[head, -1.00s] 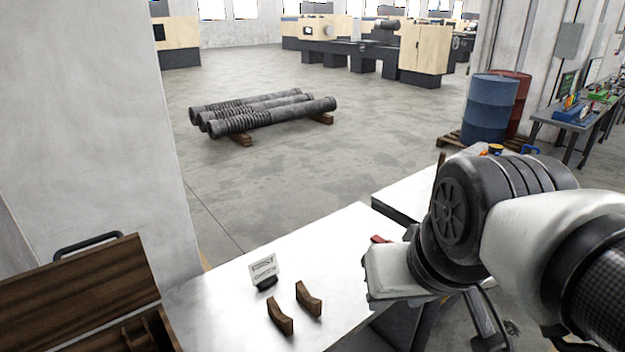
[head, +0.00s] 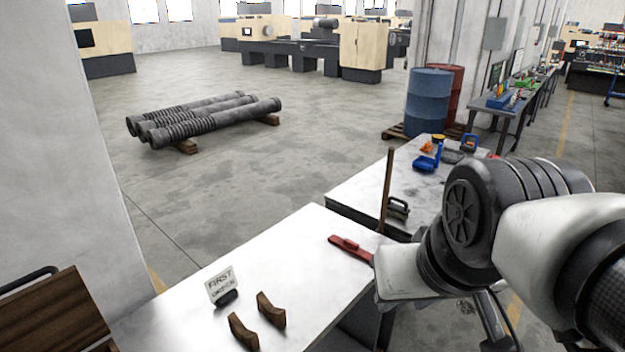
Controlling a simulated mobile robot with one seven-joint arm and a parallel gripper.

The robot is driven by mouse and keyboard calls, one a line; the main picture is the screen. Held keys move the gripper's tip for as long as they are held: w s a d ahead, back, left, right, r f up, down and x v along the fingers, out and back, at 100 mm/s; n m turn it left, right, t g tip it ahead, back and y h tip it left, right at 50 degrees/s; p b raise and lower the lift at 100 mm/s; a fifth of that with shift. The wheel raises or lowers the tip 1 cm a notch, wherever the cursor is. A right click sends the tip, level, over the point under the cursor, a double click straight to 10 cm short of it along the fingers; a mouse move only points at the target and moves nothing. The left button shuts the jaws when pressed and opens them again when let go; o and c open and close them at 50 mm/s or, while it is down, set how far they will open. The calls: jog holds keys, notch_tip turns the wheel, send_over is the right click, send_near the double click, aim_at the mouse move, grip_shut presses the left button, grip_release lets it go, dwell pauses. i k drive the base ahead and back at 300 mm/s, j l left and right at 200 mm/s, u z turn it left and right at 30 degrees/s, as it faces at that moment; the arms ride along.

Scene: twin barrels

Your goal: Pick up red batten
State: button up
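A red batten (head: 350,249) lies on the white tabletop (head: 290,250), near the table's right edge. A raised red piece shows on top of it. The white body of my gripper (head: 401,276) is just to the right of the batten, close to its right end in the picture. I cannot tell whether they touch. The fingers are not clearly visible, so I cannot tell if they are open or shut.
Two curved brown wooden pieces (head: 257,321) and a small sign (head: 222,287) stand on the white table. A dark wooden box (head: 50,315) is at lower left. A second table (head: 350,195) holds tools and an upright brown stick (head: 387,190).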

aim_at(346, 244)
jog(key=i+l+u, duration=0.1)
jog(key=u, duration=0.25)
jog(key=i+l+u, duration=0.1)
jog(key=u, duration=0.3)
jog(key=l+u, duration=0.35)
jog(key=i+l+u, duration=0.2)
jog(key=l, duration=0.3)
jog(key=l+u, duration=0.2)
jog(key=l, duration=1.3)
jog(key=i+u, duration=0.05)
jog(key=i, duration=0.05)
